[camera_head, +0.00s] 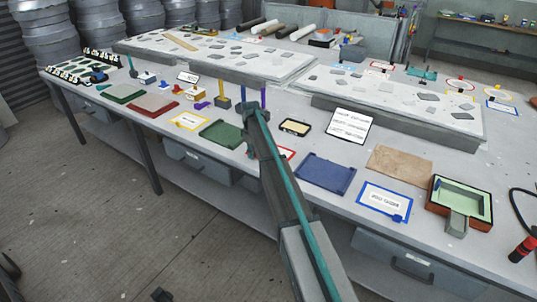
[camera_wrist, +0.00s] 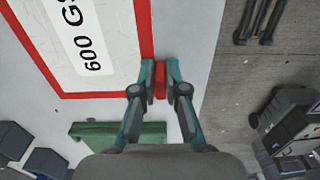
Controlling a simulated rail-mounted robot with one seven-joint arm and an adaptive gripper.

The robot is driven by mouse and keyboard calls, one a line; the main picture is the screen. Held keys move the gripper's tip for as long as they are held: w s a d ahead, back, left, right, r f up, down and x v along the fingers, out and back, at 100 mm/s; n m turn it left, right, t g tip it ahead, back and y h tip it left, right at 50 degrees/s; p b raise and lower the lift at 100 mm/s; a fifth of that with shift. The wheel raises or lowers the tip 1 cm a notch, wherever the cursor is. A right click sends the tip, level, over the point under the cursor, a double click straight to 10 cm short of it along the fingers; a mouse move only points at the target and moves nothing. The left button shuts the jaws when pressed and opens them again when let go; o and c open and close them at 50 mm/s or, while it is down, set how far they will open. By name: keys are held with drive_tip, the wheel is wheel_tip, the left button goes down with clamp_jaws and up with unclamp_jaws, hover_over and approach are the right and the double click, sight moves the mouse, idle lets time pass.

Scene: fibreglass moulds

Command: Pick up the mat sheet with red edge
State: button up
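The red-edged sheet (camera_wrist: 98,96) fills the upper left of the wrist view. It is white with a red border and a label reading "600 GS", the rest cut off. A small red block or tab (camera_wrist: 160,82) sits at its near corner. My gripper (camera_wrist: 160,72) has one finger on each side of this tab, seemingly touching both sides. In the head view my arm hides most of the red-edged sheet; a bit of its red border (camera_head: 288,153) shows to the right of my arm. My gripper is low at the table there, its fingertips unclear.
A green tray or mat (camera_head: 221,133) lies left of my arm; a blue one (camera_head: 326,173) lies to the right. A blue-edged card (camera_head: 384,201) and a yellow-edged card (camera_head: 188,121) lie along the table. The table's front edge is close to my gripper.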

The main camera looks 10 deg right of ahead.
drive_tip(key=shift+r, duration=0.1)
clamp_jaws()
drive_tip(key=shift+r+b, duration=0.4)
drive_tip(key=s+a+r+b, duration=0.2)
drive_tip(key=s+a+r, duration=0.1)
drive_tip(key=s+r, duration=0.3)
drive_tip(key=s+a+r+b, duration=0.2)
drive_tip(key=s+r+b, duration=0.1)
drive_tip(key=s+r, duration=0.3)
drive_tip(key=shift+s+a, duration=0.4)
